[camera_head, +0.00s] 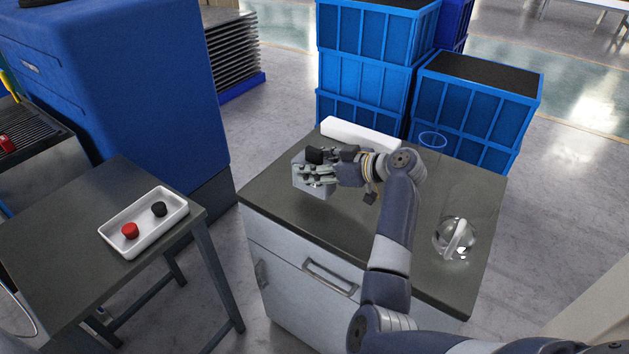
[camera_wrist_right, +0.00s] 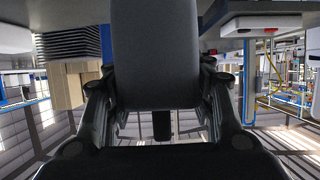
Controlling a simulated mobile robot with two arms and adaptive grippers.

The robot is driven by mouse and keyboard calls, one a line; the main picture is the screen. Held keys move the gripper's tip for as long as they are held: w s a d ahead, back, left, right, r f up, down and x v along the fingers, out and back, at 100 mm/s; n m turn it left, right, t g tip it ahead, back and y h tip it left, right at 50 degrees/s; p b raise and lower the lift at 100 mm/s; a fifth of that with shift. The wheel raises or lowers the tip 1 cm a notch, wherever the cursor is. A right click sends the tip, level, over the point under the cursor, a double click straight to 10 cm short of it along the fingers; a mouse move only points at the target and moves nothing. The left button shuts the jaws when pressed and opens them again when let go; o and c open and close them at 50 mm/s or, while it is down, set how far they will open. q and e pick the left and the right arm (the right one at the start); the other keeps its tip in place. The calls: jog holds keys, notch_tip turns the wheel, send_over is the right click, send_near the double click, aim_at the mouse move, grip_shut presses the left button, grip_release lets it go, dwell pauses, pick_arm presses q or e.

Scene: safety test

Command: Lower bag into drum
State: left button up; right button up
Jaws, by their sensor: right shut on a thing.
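My right gripper (camera_head: 318,167) is shut on a grey block-like thing (camera_head: 299,180) above the left part of the grey cabinet top. Its fingers partly hide the thing, and I cannot tell whether it touches the cabinet top. In the right wrist view the held thing (camera_wrist_right: 157,55) is a smooth dark grey slab between the two fingers of the right gripper (camera_wrist_right: 160,110). I cannot make out a bag or a drum for certain. My left gripper is not in view.
The cabinet top (camera_head: 275,205) carries a white long box (camera_head: 360,134) at the back and a clear rounded glass thing (camera_head: 455,240) at the right. A white tray (camera_head: 145,240) with a red and a black knob lies on the left table. Blue crates (camera_head: 362,85) stand behind.

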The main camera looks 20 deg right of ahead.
notch_tip(320, 180, down, 4)
jog(key=shift+f+p, duration=0.1)
jog(key=shift+p, duration=0.2)
jog(key=shift+f, duration=0.2)
jog(key=shift+f+b, duration=0.15)
jog(key=shift+b, duration=0.15)
jog(key=o, duration=1.4)
jog(key=b+v, duration=0.1)
jog(key=v, duration=1)
